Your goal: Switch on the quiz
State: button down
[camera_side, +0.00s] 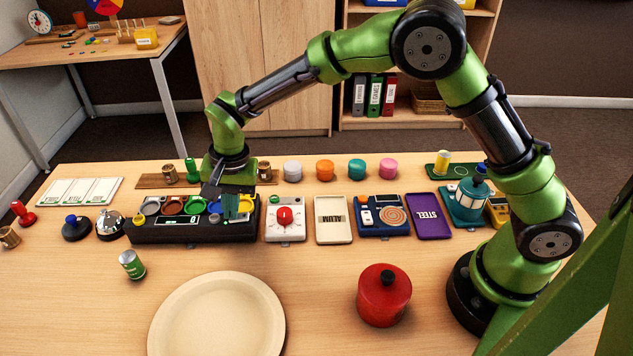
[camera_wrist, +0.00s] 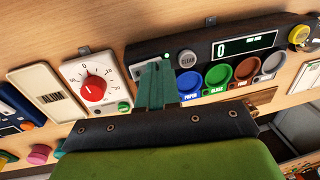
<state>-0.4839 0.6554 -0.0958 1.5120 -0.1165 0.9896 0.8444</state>
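The quiz console (camera_side: 190,235) is a long black box at the left middle of the table in the side view, with a row of coloured cups along it. In the wrist view the console (camera_wrist: 150,46) shows a lit display (camera_wrist: 245,46) reading 0, a grey CLEAR button (camera_wrist: 187,60) and a small green light (camera_wrist: 167,56). My gripper (camera_side: 231,219) is over the console's right end, pointing down. In the wrist view the gripper's teal fingers (camera_wrist: 157,68) are together and empty, with tips close to the green light. I cannot tell whether they touch the console.
A white box with a red dial (camera_side: 285,216) stands just right of the console. The ALUM tray (camera_side: 333,232), a blue spiral device (camera_side: 384,224) and the purple STEEL tray (camera_side: 430,225) follow.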

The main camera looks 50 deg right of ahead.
jog(key=shift+s+d+f, duration=0.1)
jog(key=shift+s+f, duration=0.05)
jog(key=shift+f, duration=0.05)
jog(key=shift+s+d+r, duration=0.1)
jog(key=shift+s+d, duration=0.45)
jog(key=shift+d, duration=0.05)
jog(key=shift+r, duration=0.1)
jog(key=shift+r, duration=0.2)
notch_tip(320, 180, up, 13)
jog(key=s+d, duration=0.1)
jog(key=shift+s+d+r, duration=0.15)
jog(key=shift+r, duration=0.05)
